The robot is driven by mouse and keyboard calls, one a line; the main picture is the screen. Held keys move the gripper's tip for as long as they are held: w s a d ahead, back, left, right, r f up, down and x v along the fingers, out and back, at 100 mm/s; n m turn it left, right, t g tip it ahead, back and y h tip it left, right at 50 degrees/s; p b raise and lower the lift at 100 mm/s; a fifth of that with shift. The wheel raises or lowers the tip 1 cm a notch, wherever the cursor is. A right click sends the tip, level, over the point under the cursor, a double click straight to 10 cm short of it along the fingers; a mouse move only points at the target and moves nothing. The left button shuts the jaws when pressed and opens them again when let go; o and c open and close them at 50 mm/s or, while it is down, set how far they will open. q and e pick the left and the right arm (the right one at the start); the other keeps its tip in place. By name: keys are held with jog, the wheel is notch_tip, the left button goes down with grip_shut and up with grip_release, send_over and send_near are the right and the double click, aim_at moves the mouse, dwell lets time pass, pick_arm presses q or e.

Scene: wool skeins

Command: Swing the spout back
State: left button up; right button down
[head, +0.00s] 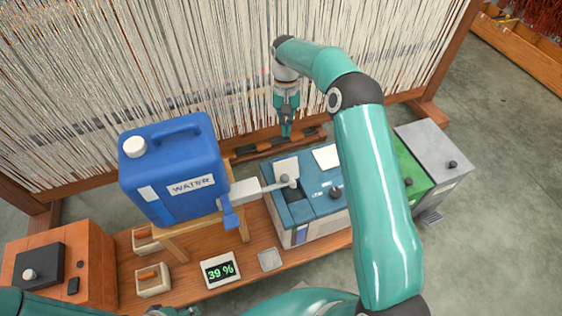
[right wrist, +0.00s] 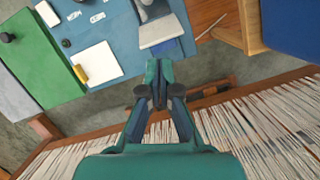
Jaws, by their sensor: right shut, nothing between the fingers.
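The spout (head: 272,187) is a thin grey arm with a rounded end. It runs right from a pale block beside the blue WATER jug (head: 170,170), and its end lies over the near left part of the blue-topped box (head: 322,203). A blue lever (head: 231,217) hangs below the block. My right gripper (head: 286,132) is shut and empty, pointing down behind the box, beyond the spout's end and apart from it. Its closed fingers also show in the right wrist view (right wrist: 160,90). Of my left arm only a little shows at the bottom left edge; its fingers cannot be made out.
The jug sits on a wooden stand (head: 243,220). A loom with hanging threads (head: 200,60) stands close behind my right gripper. A green box (head: 412,168) and a grey box (head: 432,148) stand to the right. A display reading 39 % (head: 221,270) lies in front.

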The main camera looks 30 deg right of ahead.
aim_at(274, 187)
jog(key=shift+w+a+f, duration=0.1)
jog(key=shift+w+a, duration=0.05)
jog(key=shift+a, duration=0.1)
jog(key=b+x, duration=0.1)
jog(key=x, duration=0.9)
jog(key=shift+a+f+b, duration=0.1)
jog(key=shift+f+b, duration=0.15)
jog(key=shift+b, duration=0.05)
jog(key=shift+s+a+r, duration=0.2)
jog(key=shift+s+a, duration=0.15)
jog(key=shift+s, duration=0.25)
jog(key=shift+s+a+r, duration=0.15)
jog(key=shift+s+a, duration=0.2)
jog(key=shift+s, duration=0.25)
jog(key=shift+s+a, duration=0.3)
jog(key=shift+s, duration=0.2)
jog(key=shift+s+a, duration=0.1)
